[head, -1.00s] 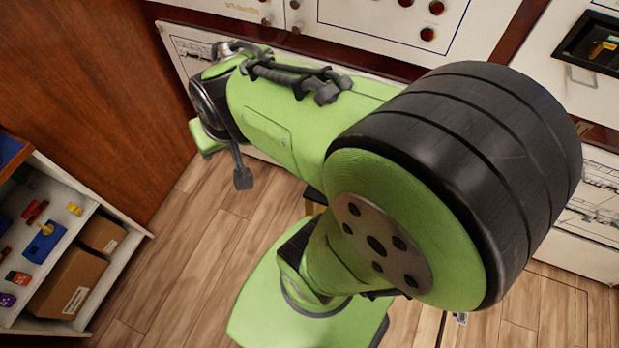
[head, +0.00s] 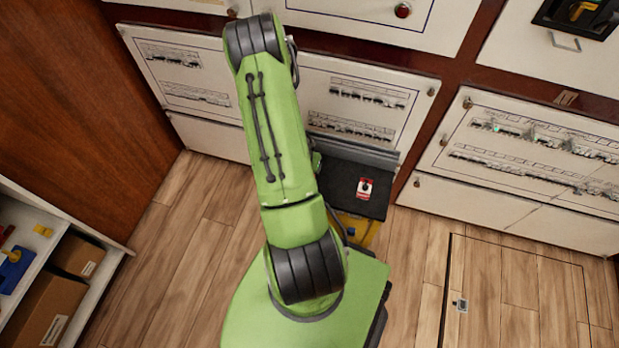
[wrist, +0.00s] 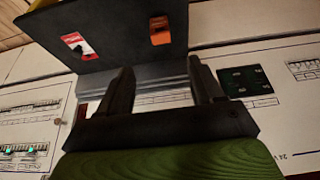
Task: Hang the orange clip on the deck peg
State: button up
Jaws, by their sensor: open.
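An orange clip-like piece (wrist: 160,31) lies on the dark deck (wrist: 118,22) in the wrist view, near its right edge. My gripper (wrist: 160,66) is open and empty, with its two dark fingers apart and the orange piece showing beyond the gap between them. In the head view the deck (head: 345,205) shows to the right of my arm, which covers its left part. The orange piece and my gripper are hidden behind the arm there. I cannot make out a peg on the deck in either view.
A red and white piece (head: 365,188) with a dark part sits on the deck. White breaker panels (head: 365,110) stand behind. A shelf (head: 95,262) with boxes is at the left. Wooden floor is clear at the right, with a hatch outline (head: 520,290).

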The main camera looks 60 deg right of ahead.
jog(key=b+x, duration=0.4)
jog(key=x, duration=1.1)
jog(key=shift+a+f, duration=0.1)
jog(key=shift+a, duration=0.05)
jog(key=c, duration=1.1)
notch_tip(320, 180, up, 10)
jog(key=p, duration=0.2)
jog(key=shift+p, duration=0.4)
jog(key=shift+w, duration=0.1)
